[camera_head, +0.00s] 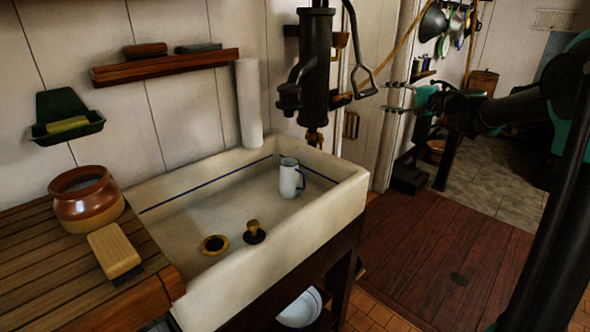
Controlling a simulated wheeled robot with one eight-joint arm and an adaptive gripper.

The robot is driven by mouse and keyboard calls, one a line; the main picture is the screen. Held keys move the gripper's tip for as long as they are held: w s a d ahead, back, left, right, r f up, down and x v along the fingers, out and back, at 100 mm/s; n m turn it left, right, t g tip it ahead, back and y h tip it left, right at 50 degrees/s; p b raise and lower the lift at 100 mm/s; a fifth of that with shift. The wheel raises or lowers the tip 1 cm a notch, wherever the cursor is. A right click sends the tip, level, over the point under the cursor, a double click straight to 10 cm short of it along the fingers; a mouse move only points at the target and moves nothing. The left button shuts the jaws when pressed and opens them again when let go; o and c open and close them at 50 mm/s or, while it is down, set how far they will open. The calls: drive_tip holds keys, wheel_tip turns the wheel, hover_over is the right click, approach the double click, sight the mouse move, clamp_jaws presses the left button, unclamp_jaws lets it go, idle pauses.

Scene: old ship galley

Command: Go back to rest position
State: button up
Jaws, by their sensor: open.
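My gripper (390,97) is in the upper right of the head view, on my black arm that reaches in from the right edge. Its fingers point left and are apart, with nothing between them. It is in the air to the right of the hand pump and well above the red plank floor (435,255). It appears clear of the sink (340,205) and everything in it.
A white jug (290,178) stands in the sink, below the black hand pump (315,65). A brown crock (86,198) and a brush (114,250) are on the wooden drainboard (60,270). Pans (433,22) hang behind my gripper. Open floor lies right of the sink.

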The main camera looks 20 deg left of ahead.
drive_tip(key=s+d+f+n+h, duration=0.1)
drive_tip(key=s+d+f+h, duration=0.4)
drive_tip(key=s+d+f, duration=0.4)
drive_tip(key=s+d+f+n+g+h, duration=0.1)
drive_tip(key=s+d+f+h, duration=0.4)
drive_tip(key=s+d+f, duration=0.5)
drive_tip(key=s+d+f+n+h, duration=0.2)
drive_tip(key=s+d+f+h, duration=0.3)
drive_tip(key=s+d+f, duration=0.5)
drive_tip(key=s+f, duration=0.5)
drive_tip(key=s, duration=0.4)
drive_tip(key=shift+s+d+f+g, duration=0.2)
drive_tip(key=shift+s+f+g, duration=0.1)
drive_tip(key=shift+f, duration=0.1)
